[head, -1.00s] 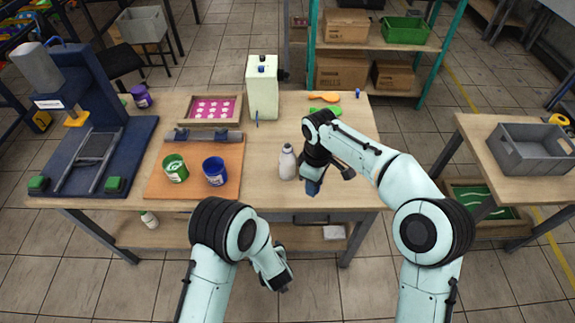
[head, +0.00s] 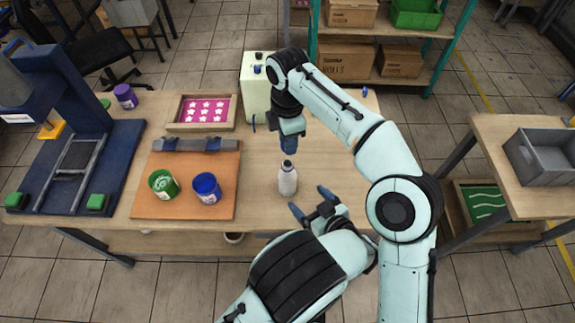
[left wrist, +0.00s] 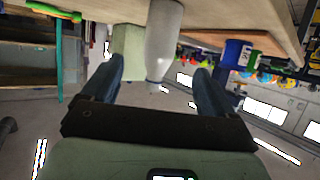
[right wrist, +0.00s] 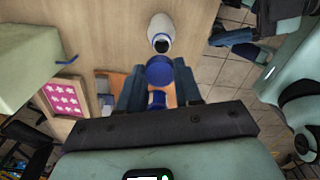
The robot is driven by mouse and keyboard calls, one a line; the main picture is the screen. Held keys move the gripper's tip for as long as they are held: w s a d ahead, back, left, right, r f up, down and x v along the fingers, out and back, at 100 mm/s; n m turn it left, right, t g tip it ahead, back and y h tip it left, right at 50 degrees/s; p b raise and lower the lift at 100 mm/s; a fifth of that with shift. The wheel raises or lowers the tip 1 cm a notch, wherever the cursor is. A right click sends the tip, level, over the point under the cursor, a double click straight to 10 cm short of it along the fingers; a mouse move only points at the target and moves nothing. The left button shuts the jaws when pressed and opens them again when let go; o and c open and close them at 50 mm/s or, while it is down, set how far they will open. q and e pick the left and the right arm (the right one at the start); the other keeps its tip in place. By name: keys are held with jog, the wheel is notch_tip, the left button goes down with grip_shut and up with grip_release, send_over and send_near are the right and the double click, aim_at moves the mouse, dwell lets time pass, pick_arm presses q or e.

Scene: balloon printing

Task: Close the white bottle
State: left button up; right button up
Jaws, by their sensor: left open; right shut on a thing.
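The white bottle (head: 288,185) stands upright near the front edge of the table (head: 262,170). In the right wrist view the white bottle (right wrist: 161,22) shows a dark, uncapped mouth. My right gripper (head: 289,146) is just above the bottle and points down. It is shut on a round blue cap (right wrist: 160,71), which looks apart from the bottle's mouth. My left gripper (head: 312,203) is open and low at the front right of the bottle. In the left wrist view, which is upside down, the bottle (left wrist: 163,45) lies between and beyond its open fingers.
A green can (head: 163,185) and a blue can (head: 206,188) stand on an orange board (head: 190,211) left of the bottle. A tray with a pink panel (head: 203,109) lies behind the board. The table right of the bottle is fairly clear.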

jog(key=shift+w, duration=0.15)
jog(key=shift+s+r, duration=0.1)
jog(key=shift+s, duration=0.35)
jog(key=shift+w, duration=0.1)
pick_arm(q)
jog(key=x, duration=1.2)
jog(key=shift+s, duration=0.1)
jog(key=c, duration=1.5)
pick_arm(e)
send_over(288, 164)
jog(key=shift+f, duration=2.55)
jog(key=shift+f, duration=0.1)
jog(key=shift+f, duration=0.75)
